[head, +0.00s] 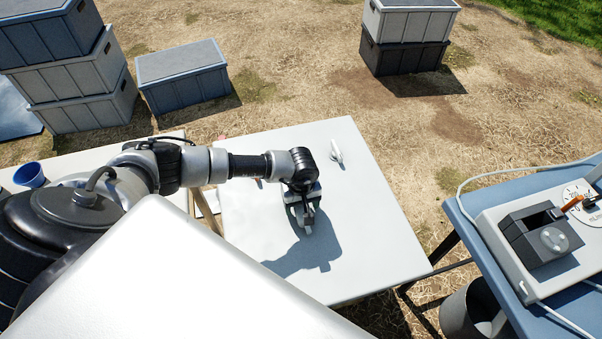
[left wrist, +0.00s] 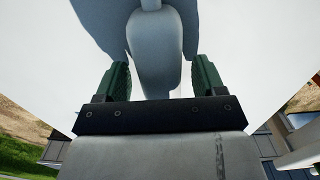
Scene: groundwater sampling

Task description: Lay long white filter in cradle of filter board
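My left gripper (head: 303,216) is over the white table (head: 375,230), pointing down, with its shadow on the tabletop beside it. In the left wrist view its green-padded fingers (left wrist: 161,80) stand apart, on either side of a pale, rounded piece with a narrow neck (left wrist: 155,45). A thin gap shows on its right side, so the fingers do not look closed on it. It may be the long white filter; its full length is hidden. Another small white piece (head: 336,152) lies near the table's far edge. I cannot make out the filter board's cradle. My right gripper does not show.
A blue table (head: 470,205) at the right holds a grey panel (head: 510,225) with a black block, gauge and cable. A dark bucket (head: 466,312) stands below it. A blue cup (head: 30,175) is at the far left. Crates (head: 183,75) stand on dry ground behind.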

